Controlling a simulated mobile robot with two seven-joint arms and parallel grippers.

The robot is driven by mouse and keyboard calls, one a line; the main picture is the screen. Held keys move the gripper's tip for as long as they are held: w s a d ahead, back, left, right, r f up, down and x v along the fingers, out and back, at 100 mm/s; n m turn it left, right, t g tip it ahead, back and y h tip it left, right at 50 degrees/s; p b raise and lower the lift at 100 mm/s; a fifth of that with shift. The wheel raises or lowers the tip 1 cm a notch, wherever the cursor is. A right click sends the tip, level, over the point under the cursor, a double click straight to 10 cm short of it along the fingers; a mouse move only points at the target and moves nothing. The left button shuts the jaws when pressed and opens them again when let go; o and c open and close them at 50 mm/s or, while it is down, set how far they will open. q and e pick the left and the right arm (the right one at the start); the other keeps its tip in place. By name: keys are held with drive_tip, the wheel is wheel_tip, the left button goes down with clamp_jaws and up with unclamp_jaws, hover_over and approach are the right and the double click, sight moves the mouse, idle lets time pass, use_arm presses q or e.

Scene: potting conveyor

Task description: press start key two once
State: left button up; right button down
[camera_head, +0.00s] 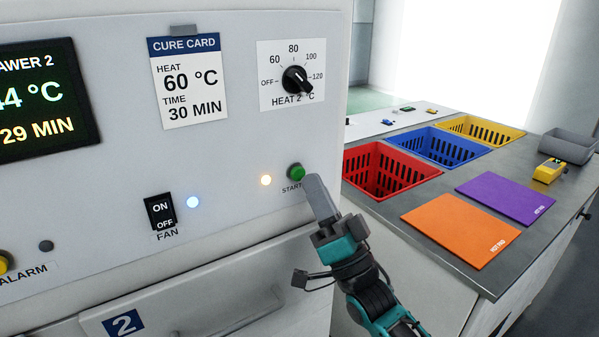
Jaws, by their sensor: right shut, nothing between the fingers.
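The green start key (296,171) sits at the right side of the white control panel, above the label START. My right gripper (309,181) comes up from the lower right, shut and empty. Its fingertips are at the key's lower right edge in the picture; I cannot tell whether they touch it. The drawer below carries a blue label with the number 2 (123,323). My left gripper is not in view.
The panel holds a FAN switch (160,211), a heat dial (296,80), a cure card (188,82) and a display (40,100). To the right, a counter bears red (376,190), blue (450,141) and yellow (483,121) baskets, and orange (460,230) and purple (506,196) hot pads.

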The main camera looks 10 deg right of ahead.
drive_tip(key=s, duration=0.1)
drive_tip(key=s+d+p, duration=0.1)
drive_tip(key=s, duration=0.1)
drive_tip(key=s+p, duration=0.1)
drive_tip(key=shift+s+d, duration=0.35)
idle(0.6)
drive_tip(key=s+f+n+g+h, duration=0.1)
drive_tip(key=s+f+g+h, duration=0.15)
drive_tip(key=f, duration=0.65)
drive_tip(key=s+f+g+h, duration=0.1)
drive_tip(key=f+g+h, duration=0.3)
drive_tip(key=f, duration=0.5)
drive_tip(key=s+d+f+n+g+h, duration=0.2)
drive_tip(key=s+f+g, duration=0.5)
drive_tip(key=s+f, duration=0.4)
wheel_tip(320, 180, down, 3)
drive_tip(key=shift+s+d+f+n+h, duration=0.2)
drive_tip(key=shift+d+n+h, duration=0.2)
drive_tip(key=shift+n+h, duration=0.45)
